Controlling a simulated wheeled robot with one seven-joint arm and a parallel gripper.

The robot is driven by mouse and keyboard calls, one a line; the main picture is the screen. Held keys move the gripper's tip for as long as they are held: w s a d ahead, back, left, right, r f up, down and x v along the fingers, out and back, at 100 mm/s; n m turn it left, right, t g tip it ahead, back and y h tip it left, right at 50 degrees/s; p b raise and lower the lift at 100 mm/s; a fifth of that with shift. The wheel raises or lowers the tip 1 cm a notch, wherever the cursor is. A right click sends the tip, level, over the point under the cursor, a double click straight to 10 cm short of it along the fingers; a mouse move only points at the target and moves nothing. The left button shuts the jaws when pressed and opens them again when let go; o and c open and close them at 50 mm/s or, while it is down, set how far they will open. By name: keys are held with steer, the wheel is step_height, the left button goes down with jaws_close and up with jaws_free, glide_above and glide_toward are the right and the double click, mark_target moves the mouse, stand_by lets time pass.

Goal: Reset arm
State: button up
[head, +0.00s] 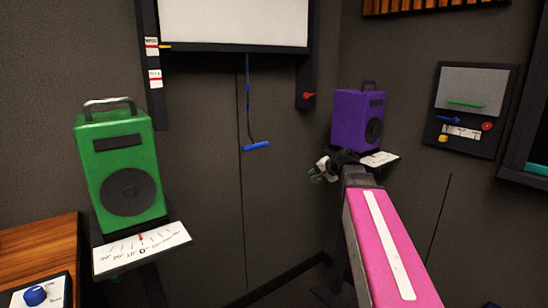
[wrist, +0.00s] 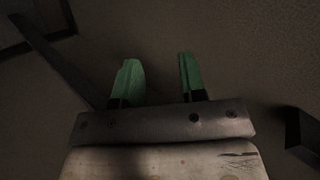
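My gripper (head: 318,171) is at the end of my arm, which reaches in from the lower right of the head view. It is in front of the wall, left of and a little below the purple speaker. In the wrist view my gripper (wrist: 157,82) shows two green fingers standing apart with nothing between them. Dark floor or wall lies beyond the fingertips. The purple speaker (head: 352,118) stands on a small stand with a white scale (head: 381,159), partly hidden by my arm.
A green speaker (head: 117,165) stands at left on a stand with a scale (head: 142,247). A blue pull handle (head: 256,146) hangs from a cord below a white screen (head: 235,20). A wall panel (head: 474,108) is at right. A blue knob (head: 35,296) is at lower left.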

steer(key=s+f+n+g+h, duration=0.3)
steer(key=s+f+g, duration=0.1)
steer(key=s+f, duration=0.7)
steer(key=s+d+f+n+g+h, duration=0.1)
steer(key=s+f+n+g+h, duration=0.2)
steer(key=s+f, duration=0.7)
step_height(320, 180, down, 8)
steer(key=shift+s+f+g+h, duration=0.1)
steer(key=shift+s+g+h, duration=0.25)
steer(key=shift+g, duration=0.15)
steer(key=shift+d, duration=0.1)
